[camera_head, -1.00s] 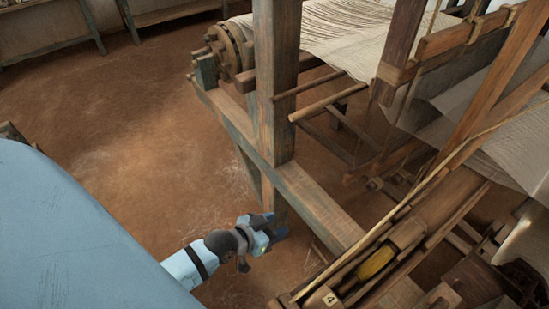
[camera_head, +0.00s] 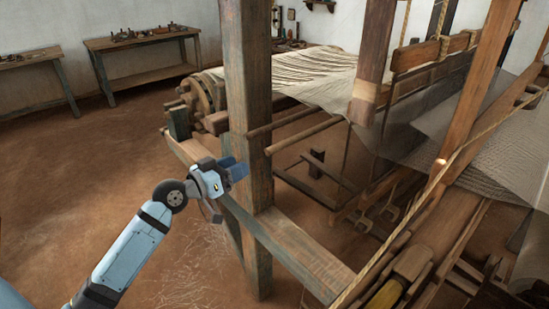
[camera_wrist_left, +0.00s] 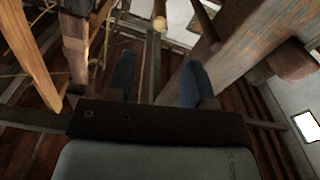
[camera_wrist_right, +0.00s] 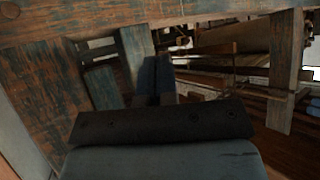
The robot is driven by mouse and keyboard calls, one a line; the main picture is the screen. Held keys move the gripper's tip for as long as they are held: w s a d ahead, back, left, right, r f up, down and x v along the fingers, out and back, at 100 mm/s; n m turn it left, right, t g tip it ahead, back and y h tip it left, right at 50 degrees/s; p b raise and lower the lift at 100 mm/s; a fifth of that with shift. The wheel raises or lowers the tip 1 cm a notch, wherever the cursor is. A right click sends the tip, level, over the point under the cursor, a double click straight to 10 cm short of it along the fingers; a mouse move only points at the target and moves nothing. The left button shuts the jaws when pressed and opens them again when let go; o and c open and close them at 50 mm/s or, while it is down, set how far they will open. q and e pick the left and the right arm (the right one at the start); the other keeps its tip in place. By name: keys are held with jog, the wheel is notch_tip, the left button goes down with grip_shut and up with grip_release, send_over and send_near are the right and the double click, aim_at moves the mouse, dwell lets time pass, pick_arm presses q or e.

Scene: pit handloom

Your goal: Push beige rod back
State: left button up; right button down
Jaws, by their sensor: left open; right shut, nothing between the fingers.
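My left gripper (camera_head: 236,169) is open and empty at the near left side of the post, apart from the beige rod. In the left wrist view, a round pale rod end (camera_wrist_left: 159,23) shows beyond and between the open fingers (camera_wrist_left: 157,80). My right gripper (camera_wrist_right: 155,75) is shut and empty in the right wrist view; it is outside the head view.
The thick upright post (camera_head: 247,100) and the low side beam (camera_head: 290,250) stand close to my left gripper. A toothed wheel (camera_head: 200,95) and the stretched cloth (camera_head: 315,75) lie behind. The floor at left is clear; a bench (camera_head: 145,55) stands by the wall.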

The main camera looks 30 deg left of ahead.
aim_at(275, 149)
pick_arm(q)
jog(key=p+x, duration=0.1)
jog(key=x, duration=1.2)
jog(key=shift+d+f+p, duration=0.1)
jog(key=shift+p, duration=0.2)
